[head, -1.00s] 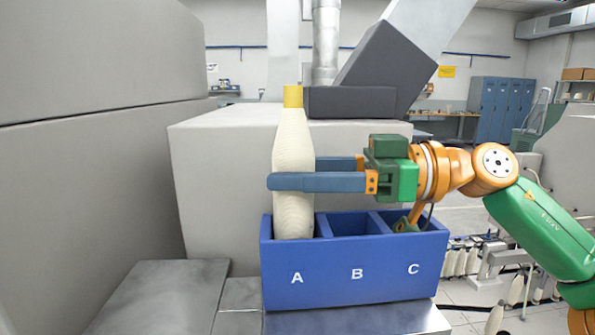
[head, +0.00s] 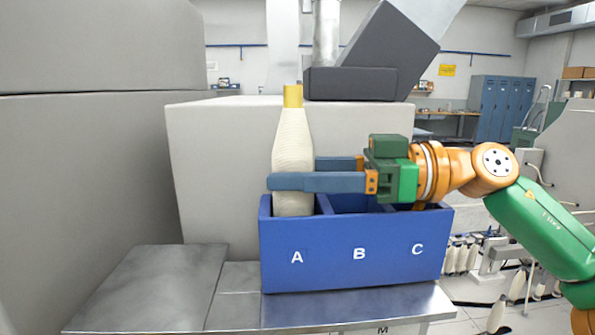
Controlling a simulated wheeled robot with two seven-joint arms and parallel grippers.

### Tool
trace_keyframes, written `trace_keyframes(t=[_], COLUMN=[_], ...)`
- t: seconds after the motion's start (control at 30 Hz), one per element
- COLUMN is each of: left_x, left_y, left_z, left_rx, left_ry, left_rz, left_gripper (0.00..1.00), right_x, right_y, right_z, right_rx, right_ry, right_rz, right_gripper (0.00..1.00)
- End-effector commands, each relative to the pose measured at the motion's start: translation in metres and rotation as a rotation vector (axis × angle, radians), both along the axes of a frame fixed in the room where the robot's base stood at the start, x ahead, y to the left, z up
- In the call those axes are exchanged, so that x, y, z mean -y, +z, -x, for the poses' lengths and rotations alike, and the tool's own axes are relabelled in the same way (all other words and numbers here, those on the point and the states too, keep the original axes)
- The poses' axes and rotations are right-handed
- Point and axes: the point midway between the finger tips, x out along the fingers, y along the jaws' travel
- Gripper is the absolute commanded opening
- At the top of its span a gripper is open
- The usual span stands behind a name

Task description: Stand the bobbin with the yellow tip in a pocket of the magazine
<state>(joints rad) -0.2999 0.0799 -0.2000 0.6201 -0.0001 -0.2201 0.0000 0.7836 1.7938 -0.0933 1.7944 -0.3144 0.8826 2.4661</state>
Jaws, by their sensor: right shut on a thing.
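The cream bobbin (head: 293,145) with the yellow tip (head: 293,96) stands upright in the head view. Its lower end is inside pocket A of the blue magazine (head: 350,262), hidden behind the front wall. My right gripper (head: 292,181) comes in from the right, level, just above the magazine's rim. Its grey-blue fingers are shut on the lower part of the bobbin. Pocket B shows no bobbin; pocket C is mostly hidden by the gripper. Whether the bobbin touches the pocket floor cannot be seen. My left gripper is not in view.
The magazine stands on a metal table (head: 160,290). A large pale box (head: 225,170) is close behind it, and a tall grey block (head: 90,180) fills the left. A dark angled machine part (head: 390,55) is above and behind.

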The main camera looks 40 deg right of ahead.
Motion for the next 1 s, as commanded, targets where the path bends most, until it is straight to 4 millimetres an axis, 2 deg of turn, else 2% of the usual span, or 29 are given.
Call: trace_keyframes(t=[0.4,0.43,0.53,0.57,0.83,0.93,1.0], left_x=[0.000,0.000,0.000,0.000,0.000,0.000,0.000], left_y=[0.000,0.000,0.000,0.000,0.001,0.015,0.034], left_z=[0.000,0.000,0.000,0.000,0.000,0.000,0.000], left_rx=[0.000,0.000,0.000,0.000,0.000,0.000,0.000], left_ry=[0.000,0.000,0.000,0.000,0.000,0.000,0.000], left_rz=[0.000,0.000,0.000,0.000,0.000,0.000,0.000], left_gripper=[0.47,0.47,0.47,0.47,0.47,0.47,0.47], right_x=[0.000,0.000,0.000,0.000,0.000,0.000,0.000], right_y=[0.000,0.000,0.000,0.000,0.001,0.015,0.034], right_z=[0.000,0.000,0.000,0.000,0.000,0.000,0.000], right_rx=[0.001,0.001,0.001,0.001,0.000,0.000,0.000], right_ry=[0.000,0.000,0.000,0.000,0.000,0.001,0.002], right_rz=[-0.001,-0.001,-0.001,-0.001,0.000,0.000,-0.001], right_gripper=[0.00,0.64,0.91,0.94,0.94,0.94,0.94])
